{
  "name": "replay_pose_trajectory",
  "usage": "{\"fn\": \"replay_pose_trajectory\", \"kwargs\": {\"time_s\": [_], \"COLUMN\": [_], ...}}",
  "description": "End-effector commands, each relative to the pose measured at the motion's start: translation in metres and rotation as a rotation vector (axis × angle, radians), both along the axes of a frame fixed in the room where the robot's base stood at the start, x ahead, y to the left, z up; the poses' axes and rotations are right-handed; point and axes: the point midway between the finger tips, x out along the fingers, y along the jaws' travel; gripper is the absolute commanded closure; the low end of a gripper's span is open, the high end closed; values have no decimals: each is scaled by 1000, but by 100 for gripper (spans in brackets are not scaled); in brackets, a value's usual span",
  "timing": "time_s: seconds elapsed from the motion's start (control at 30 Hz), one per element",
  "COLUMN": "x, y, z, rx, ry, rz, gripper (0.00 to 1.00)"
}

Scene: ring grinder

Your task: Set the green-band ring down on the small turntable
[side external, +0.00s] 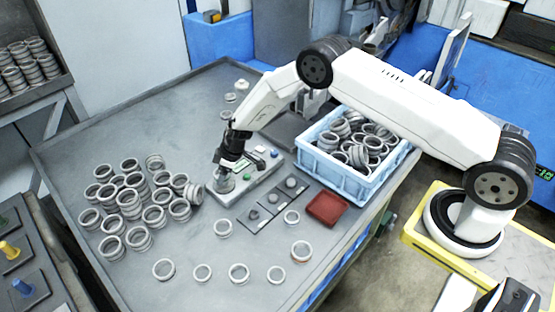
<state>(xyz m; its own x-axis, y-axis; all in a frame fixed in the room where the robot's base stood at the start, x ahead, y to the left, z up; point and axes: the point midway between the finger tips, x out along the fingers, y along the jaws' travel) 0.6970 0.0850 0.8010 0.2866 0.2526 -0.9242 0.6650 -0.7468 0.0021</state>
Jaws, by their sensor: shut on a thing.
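My gripper (227,168) points down over the left end of a grey box-like fixture (262,179) on the table. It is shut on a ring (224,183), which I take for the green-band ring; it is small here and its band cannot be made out. The ring is low over the fixture's left end, where the small turntable seems to be. The gripper and ring largely hide the turntable, and I cannot tell whether the ring touches it.
Many stacked rings (129,198) fill the table's left side. A blue crate (345,178) of rings stands right of the fixture. Dark plates with small posts (272,199), a red tray (328,207) and several loose rings (239,272) lie in front. The table's back left is clear.

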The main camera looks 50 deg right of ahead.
Motion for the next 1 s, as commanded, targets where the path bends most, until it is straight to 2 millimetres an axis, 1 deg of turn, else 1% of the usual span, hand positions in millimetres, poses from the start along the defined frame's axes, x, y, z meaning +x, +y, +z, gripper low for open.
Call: {"fn": "replay_pose_trajectory", "kwargs": {"time_s": [0.1,0.4,0.6,0.9,0.93,0.97,1.0], "x": [0,0,0,0,0,0,0], "y": [0,0,0,0,0,0,0], "z": [-8,-20,-24,-24,-24,-24,-24], "rx": [0,0,0,0,0,0,0], "ry": [1,0,0,0,0,0,0], "rz": [0,-1,-1,0,0,0,0], "gripper": [90,90,90,90,15,5,0]}}
